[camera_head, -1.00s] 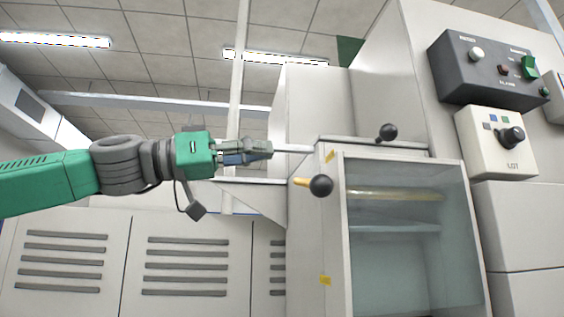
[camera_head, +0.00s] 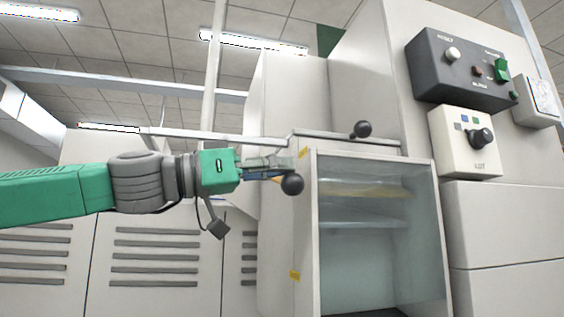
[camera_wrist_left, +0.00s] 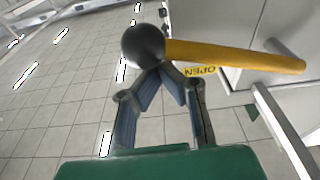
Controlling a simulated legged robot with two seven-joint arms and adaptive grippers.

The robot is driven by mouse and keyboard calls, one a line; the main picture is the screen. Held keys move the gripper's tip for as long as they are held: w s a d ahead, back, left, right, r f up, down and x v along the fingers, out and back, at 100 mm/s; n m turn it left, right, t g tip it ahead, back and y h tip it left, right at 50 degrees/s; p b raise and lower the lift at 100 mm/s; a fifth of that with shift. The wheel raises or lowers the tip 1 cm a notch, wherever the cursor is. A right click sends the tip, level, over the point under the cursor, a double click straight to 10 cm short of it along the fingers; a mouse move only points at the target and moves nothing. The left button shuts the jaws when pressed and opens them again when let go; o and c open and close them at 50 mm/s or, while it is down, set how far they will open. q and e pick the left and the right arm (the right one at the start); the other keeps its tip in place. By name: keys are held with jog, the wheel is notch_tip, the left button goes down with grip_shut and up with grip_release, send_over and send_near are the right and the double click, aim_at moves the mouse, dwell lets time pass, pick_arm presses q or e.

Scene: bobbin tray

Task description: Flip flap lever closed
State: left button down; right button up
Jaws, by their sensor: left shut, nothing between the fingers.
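The flap lever is a yellow bar with a black ball knob (camera_head: 292,184) on the left side of the cabinet. In the left wrist view its yellow bar (camera_wrist_left: 235,55) runs from the black ball to the right, beside a yellow OPEN label (camera_wrist_left: 200,70). My left gripper (camera_head: 284,171) reaches in from the left, right at the lever. In the wrist view its fingertips (camera_wrist_left: 162,68) are together just below the ball and bar, with nothing between them. I cannot tell whether they touch the lever. My right gripper is not in view.
The glass-fronted cabinet (camera_head: 310,250) stands right of the lever. A second black knob (camera_head: 361,129) is on its top edge. A dark control box (camera_head: 440,75) and a white switch box (camera_head: 450,145) are on the wall at right. Louvred panels (camera_head: 155,260) stand behind my arm.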

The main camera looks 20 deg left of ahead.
pick_arm(q)
jog(key=shift+d, duration=0.45)
jog(key=shift+d+f+m+b, duration=0.1)
jog(key=shift+f+m+b, duration=0.25)
jog(key=shift+b, duration=0.35)
jog(key=f+m+b, duration=0.2)
jog(key=b, duration=0.1)
jog(key=w+a+f+m+g+b, duration=0.1)
jog(key=f+m+b, duration=0.1)
jog(key=b, duration=0.1)
jog(key=w+a+f+m+b, duration=0.1)
jog(key=f+m+b, duration=0.1)
jog(key=b, duration=0.1)
jog(key=shift+f+h, duration=0.4)
jog(key=w+f+m+b, duration=0.1)
jog(key=m, duration=0.1)
jog(key=w+a+f+m+g+b, duration=0.2)
jog(key=m, duration=0.1)
jog(key=shift+w+f+m, duration=0.2)
jog(key=shift+f+m, duration=0.1)
jog(key=shift+m, duration=0.05)
jog(key=shift+w+a+f, duration=0.3)
jog(key=shift+w+a, duration=0.15)
jog(key=shift+w, duration=0.1)
jog(key=shift+w+f, duration=0.15)
jog(key=shift+w, duration=0.05)
